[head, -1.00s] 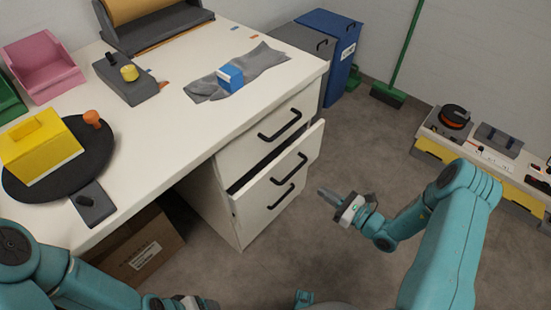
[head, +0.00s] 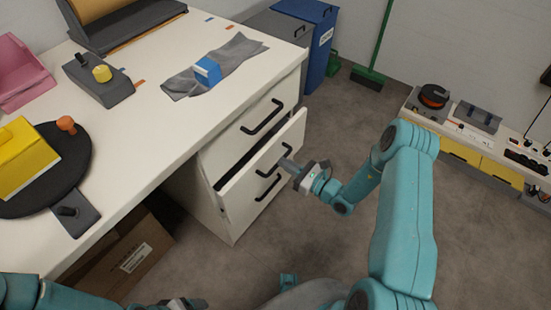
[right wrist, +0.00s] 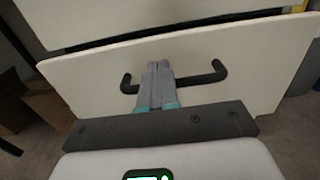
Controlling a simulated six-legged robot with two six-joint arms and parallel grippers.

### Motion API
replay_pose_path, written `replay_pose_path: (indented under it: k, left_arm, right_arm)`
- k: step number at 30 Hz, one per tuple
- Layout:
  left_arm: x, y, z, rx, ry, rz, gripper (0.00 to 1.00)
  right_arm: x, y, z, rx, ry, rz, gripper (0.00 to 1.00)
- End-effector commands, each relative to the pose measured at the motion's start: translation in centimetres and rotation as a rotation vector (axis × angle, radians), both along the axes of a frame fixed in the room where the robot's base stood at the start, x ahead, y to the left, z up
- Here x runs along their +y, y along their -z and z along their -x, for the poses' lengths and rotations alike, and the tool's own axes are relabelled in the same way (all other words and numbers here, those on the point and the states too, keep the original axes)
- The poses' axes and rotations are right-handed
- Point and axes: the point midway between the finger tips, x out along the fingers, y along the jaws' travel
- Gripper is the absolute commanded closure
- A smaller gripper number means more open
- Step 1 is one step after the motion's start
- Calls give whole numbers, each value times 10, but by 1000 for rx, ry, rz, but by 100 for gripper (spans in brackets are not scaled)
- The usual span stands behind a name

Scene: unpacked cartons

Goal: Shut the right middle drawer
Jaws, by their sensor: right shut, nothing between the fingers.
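The right middle drawer (head: 236,192) of the white desk stands partly open, its front pulled out from the cabinet with a dark gap along its top. Its black bar handle (head: 270,162) is partly behind my right gripper (head: 285,164). In the right wrist view the drawer front (right wrist: 200,62) fills much of the picture, and the shut fingertips (right wrist: 158,66) are at the middle of the handle (right wrist: 214,76). I cannot tell whether they touch it. My left gripper (head: 182,304) shows only partly at the bottom edge.
The top drawer (head: 250,125) is shut. The desk top (head: 150,130) carries a grey cloth, a blue-and-white block and a yellow box. A cardboard box (head: 125,262) lies under the desk. A low bench (head: 450,140) stands at the right, with open floor between.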

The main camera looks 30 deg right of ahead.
Motion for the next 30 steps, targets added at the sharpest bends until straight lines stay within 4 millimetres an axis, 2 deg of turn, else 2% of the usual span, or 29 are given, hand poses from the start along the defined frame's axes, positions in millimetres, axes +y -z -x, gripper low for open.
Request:
replay_pose_path:
  k: [3, 9, 22, 30]
  left_arm:
    - [0, 5, 0, 0, 0, 0, 23]
    - [0, 7, 0, 0, 0, 0, 23]
    - [0, 9, 0, 0, 0, 0, 23]
    - [0, 21, 0, 0, 0, 0, 23]
  right_arm:
    - [9, 1, -20, -3, -5, 1, 100]
    - [15, 0, -38, 0, -4, 1, 100]
    - [18, 1, -43, 0, -4, 1, 100]
    - [34, 2, -81, 0, -6, 1, 100]
